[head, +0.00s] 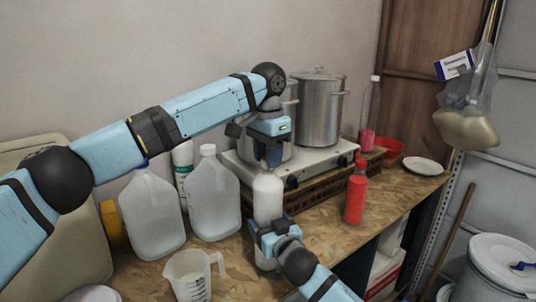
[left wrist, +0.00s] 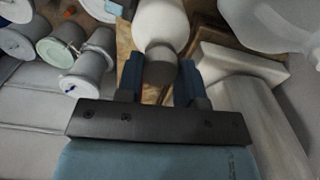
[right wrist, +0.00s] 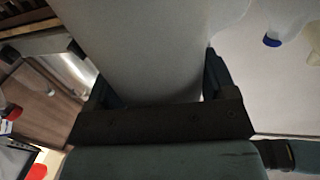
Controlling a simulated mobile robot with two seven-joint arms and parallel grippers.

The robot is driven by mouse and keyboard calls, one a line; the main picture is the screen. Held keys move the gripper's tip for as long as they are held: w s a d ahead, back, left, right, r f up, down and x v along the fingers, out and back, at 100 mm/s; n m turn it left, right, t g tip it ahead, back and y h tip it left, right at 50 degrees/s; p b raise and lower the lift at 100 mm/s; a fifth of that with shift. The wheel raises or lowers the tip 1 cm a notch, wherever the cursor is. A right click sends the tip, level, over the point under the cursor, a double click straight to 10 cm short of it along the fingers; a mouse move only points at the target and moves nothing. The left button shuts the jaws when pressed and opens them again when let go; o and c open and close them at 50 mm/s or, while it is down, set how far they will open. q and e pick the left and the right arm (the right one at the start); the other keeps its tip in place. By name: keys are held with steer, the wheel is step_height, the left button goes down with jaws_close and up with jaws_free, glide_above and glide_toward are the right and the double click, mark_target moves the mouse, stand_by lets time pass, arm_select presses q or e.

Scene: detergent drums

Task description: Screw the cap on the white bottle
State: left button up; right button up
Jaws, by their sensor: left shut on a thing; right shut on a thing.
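The white bottle (head: 267,197) stands upright near the front of the wooden worktop. My right gripper (head: 268,235) is shut around the lower part of its body; in the right wrist view the bottle (right wrist: 150,45) fills the space between the fingers. My left gripper (head: 270,155) is above the bottle, pointing down. In the left wrist view a grey cap (left wrist: 161,66) sits between the left fingers, at the bottle's top (left wrist: 160,22). The left gripper is shut on the cap. Whether the cap touches the neck or its threads are engaged cannot be told.
Clear jugs (head: 214,195) stand left of the bottle, with a measuring cup (head: 193,275) in front. A stove (head: 240,172) with steel pots (head: 318,110) is behind. A red bottle (head: 355,195) stands to the right. The worktop between the white and red bottles is free.

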arm_select(q)
steer(key=m, duration=0.4)
steer(key=shift+f, duration=0.1)
steer(key=m, duration=0.4)
steer(key=shift+m, duration=0.4)
steer(key=m, duration=1.2)
steer(key=shift+m, duration=0.4)
steer(key=m, duration=1.1)
steer(key=o, duration=0.9)
